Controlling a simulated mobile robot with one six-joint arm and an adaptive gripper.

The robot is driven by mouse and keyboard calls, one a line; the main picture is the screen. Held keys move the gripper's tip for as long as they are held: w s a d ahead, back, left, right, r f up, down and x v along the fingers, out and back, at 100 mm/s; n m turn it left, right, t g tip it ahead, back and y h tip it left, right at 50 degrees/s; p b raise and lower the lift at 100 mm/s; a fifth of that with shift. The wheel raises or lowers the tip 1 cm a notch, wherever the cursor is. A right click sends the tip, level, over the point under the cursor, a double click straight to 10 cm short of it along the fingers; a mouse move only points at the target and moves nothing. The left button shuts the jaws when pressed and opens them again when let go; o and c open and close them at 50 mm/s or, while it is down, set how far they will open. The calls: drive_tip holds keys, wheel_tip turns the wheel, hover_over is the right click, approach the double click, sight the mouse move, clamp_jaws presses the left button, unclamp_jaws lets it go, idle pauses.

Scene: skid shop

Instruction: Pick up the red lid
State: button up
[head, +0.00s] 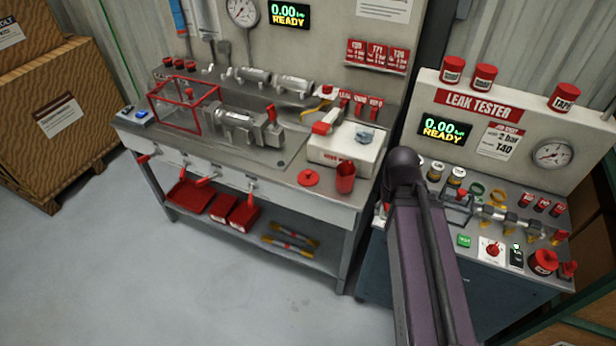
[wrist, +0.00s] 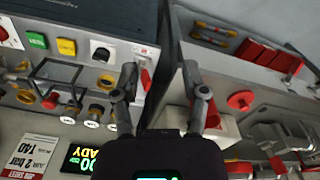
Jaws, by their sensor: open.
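The red lid (head: 308,177) is a flat round disc with a small knob, lying on the front edge of the grey workbench top (head: 284,188). A red cup (head: 345,178) stands just right of it. In the wrist view the lid (wrist: 241,100) lies right of my gripper (wrist: 160,80), clear of both fingers. My gripper is open and empty, pointing over the gap between the workbench and the leak tester bench. The right finger partly hides the red cup (wrist: 218,128). In the head view my arm shows at the right, but the fingers are hidden.
A white box (head: 340,152) stands behind the lid and cup. A vise-like fixture (head: 235,122) and a red-framed clear guard (head: 178,108) are to the left. The leak tester bench (head: 480,215) holds many small parts. Red bins (head: 187,195) sit on the lower shelf.

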drive_tip(key=shift+o, duration=1.5)
drive_tip(key=shift+w+a, duration=0.1)
drive_tip(key=shift+a, duration=0.05)
hover_over(308, 171)
drive_tip(key=shift+r+m, duration=0.25)
drive_tip(key=shift+m, duration=0.15)
wheel_tip(308, 171, down, 9)
drive_tip(key=b, duration=0.8)
drive_tip(key=shift+r, duration=0.15)
drive_tip(key=shift+f+b, duration=2.6)
drive_tip(key=shift+b, duration=0.05)
